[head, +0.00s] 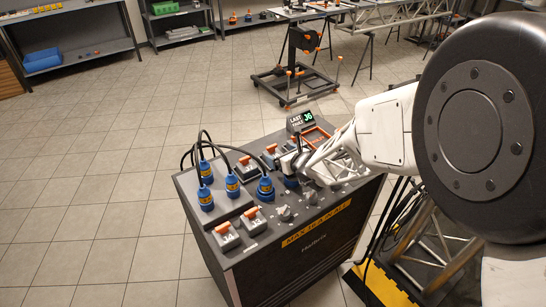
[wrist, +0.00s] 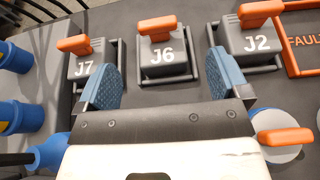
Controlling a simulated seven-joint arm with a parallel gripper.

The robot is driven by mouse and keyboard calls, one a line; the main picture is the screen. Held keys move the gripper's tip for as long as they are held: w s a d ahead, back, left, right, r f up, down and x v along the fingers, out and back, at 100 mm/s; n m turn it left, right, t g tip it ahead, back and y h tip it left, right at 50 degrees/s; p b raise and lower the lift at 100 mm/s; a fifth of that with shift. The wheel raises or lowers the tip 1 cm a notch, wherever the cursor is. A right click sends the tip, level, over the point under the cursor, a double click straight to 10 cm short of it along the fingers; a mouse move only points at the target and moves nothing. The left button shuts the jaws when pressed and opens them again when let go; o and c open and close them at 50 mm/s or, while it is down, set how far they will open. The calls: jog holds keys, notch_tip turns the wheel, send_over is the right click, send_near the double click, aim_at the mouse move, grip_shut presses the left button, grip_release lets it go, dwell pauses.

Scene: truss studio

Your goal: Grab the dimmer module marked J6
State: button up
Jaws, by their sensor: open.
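The dimmer module marked J6 (wrist: 164,58) is a grey block with an orange handle on top, seated in a dark frame in the wrist view. It stands between the modules J7 (wrist: 88,62) and J2 (wrist: 250,42). My gripper (wrist: 166,72) is open and empty, its blue pads spread wide to either side of J6's near edge. I cannot tell the height of the pads over it. In the head view my gripper (head: 287,163) is over the cabinet's back right part, and J6 (head: 269,157) appears just behind and left of it, its label unreadable.
The cabinet top (head: 180,180) carries blue connectors (head: 205,198) with black cables at left. Modules 14 (head: 226,236) and 13 (head: 254,220) stand at the front. A sign (head: 304,119) reads "LAST FAULT J6". An orange fault tray (wrist: 303,40) lies right of J2.

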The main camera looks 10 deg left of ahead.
aim_at(273, 150)
jog(key=shift+x, duration=1.25)
jog(key=shift+a, duration=0.1)
jog(key=shift+x, duration=2.55)
jog(key=shift+r, duration=0.1)
jog(key=shift+c, duration=0.2)
jog(key=c, duration=1.1)
jog(key=shift+w+r, duration=0.1)
jog(key=shift+c, duration=0.2)
jog(key=shift+r, duration=4.95)
